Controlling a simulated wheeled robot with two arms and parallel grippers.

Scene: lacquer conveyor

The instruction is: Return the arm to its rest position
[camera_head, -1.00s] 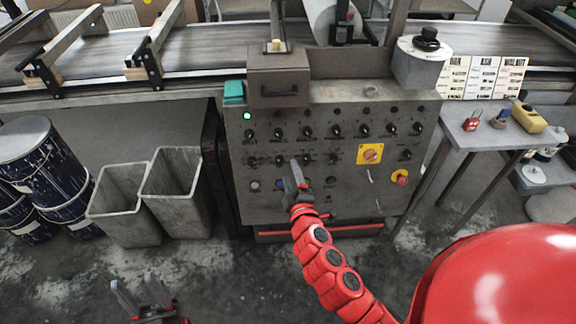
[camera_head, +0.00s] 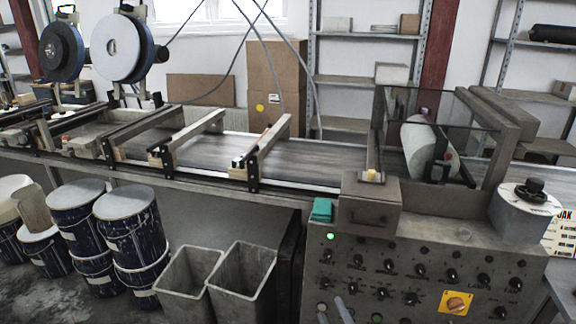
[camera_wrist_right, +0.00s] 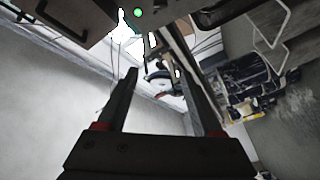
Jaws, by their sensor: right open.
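The tips of my right gripper (camera_head: 333,309) show at the bottom edge of the head view, in front of the grey control panel (camera_head: 345,283). In the right wrist view the two dark fingers of this gripper (camera_wrist_right: 158,82) stand apart with nothing between them. The rest of my right arm is out of the head view. The panel carries several black knobs, a yellow switch plate (camera_head: 458,302) and a lit green lamp (camera_head: 330,237). The lamp also shows in the right wrist view (camera_wrist_right: 138,12). My left gripper is not in view.
The conveyor belt (camera_head: 310,160) runs across behind the panel. Two grey bins (camera_head: 241,285) stand left of the panel. Several dark blue drums (camera_head: 130,225) stand further left.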

